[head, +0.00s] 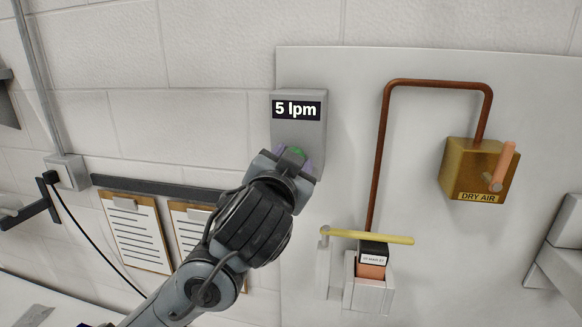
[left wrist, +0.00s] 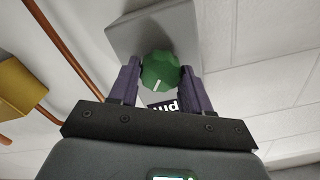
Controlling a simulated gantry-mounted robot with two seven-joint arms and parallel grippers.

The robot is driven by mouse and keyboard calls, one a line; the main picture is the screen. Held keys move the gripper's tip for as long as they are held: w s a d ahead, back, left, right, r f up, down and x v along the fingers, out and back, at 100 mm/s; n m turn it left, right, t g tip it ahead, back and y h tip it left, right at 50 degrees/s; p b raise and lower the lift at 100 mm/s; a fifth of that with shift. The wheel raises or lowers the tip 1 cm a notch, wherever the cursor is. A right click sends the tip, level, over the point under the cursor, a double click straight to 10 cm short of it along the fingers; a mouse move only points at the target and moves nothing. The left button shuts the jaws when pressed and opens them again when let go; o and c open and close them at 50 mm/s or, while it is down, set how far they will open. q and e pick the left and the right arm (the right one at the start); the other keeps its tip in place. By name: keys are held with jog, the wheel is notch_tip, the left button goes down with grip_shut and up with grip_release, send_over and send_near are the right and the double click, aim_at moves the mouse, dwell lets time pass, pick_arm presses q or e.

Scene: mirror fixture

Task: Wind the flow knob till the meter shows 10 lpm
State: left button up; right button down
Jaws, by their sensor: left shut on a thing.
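The flow meter is a grey box (head: 312,130) on the wall panel, and its black display (head: 297,107) reads 5 lpm. The green flow knob (left wrist: 160,72) is on the box's face, with a white pointer line on it. In the head view only a sliver of the knob (head: 296,151) shows past my gripper. My left gripper (left wrist: 160,80) has its two purple fingers on either side of the knob and is shut on it. In the left wrist view the display (left wrist: 163,106) is partly hidden behind my gripper. My right gripper is in neither view.
A brass DRY AIR box (head: 468,165) with an orange lever (head: 503,165) is at the right, joined to a copper pipe (head: 384,140). A yellow bar (head: 372,236) sticks out above a small holder (head: 340,290) lower down. Two clipboards (head: 137,235) hang at the left.

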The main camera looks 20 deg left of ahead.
pick_arm(q)
jog(key=m, duration=0.8)
jog(key=shift+d, duration=0.1)
dwell(0.4)
jog(key=o, duration=1.1)
jog(key=shift+c, duration=0.2)
jog(key=s+d+b, duration=0.1)
jog(key=s+b, duration=0.2)
jog(key=s, duration=0.7)
jog(key=shift+s+d, duration=0.25)
jog(key=shift+s, duration=0.1)
